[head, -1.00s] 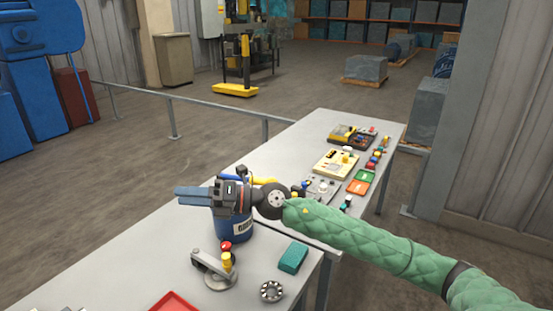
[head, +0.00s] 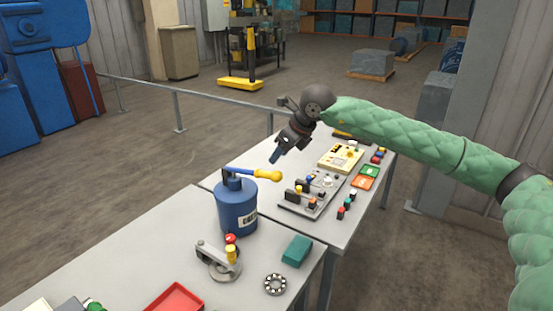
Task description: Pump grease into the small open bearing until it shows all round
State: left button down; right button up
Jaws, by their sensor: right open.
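The small open bearing (head: 275,284) lies flat on the near grey table, close to its right edge, with its ring of balls showing. I cannot make out any grease on it. The blue grease pump (head: 237,208) stands upright behind it, its blue lever (head: 246,171) reaching right to a yellow grip (head: 269,176). My right gripper (head: 276,156) is open and empty. It hangs in the air beyond the lever, apart from it in the picture, pointing down and left. My left gripper is not in view.
A metal fixture (head: 218,262) with red and yellow knobs stands left of the bearing, a teal block (head: 297,250) behind it. A red tray (head: 175,299) lies at the front. The far table holds a panel with switches (head: 312,193) and a cream box (head: 341,158).

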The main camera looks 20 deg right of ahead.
aim_at(266, 173)
jog(key=shift+w+a+f, duration=0.2)
jog(key=shift+w+f, duration=0.05)
jog(key=shift+f, duration=0.3)
jog(key=x, duration=0.4)
jog(key=shift+w+f, duration=0.1)
jog(key=shift+f, duration=0.15)
jog(key=shift+w+a+f+b, duration=0.15)
jog(key=shift+f+b, duration=0.15)
jog(key=shift+f, duration=0.1)
jog(key=b+x, duration=0.3)
jog(key=shift+a, duration=0.15)
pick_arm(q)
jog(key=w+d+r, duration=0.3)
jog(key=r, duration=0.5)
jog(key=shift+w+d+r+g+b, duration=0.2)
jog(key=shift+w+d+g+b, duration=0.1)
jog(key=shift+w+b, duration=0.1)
pick_arm(e)
jog(key=shift+w+a+f, duration=0.15)
jog(key=shift+w+f, duration=0.15)
jog(key=shift+f, duration=0.15)
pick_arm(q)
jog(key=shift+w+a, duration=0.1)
pick_arm(e)
jog(key=c, duration=0.8)
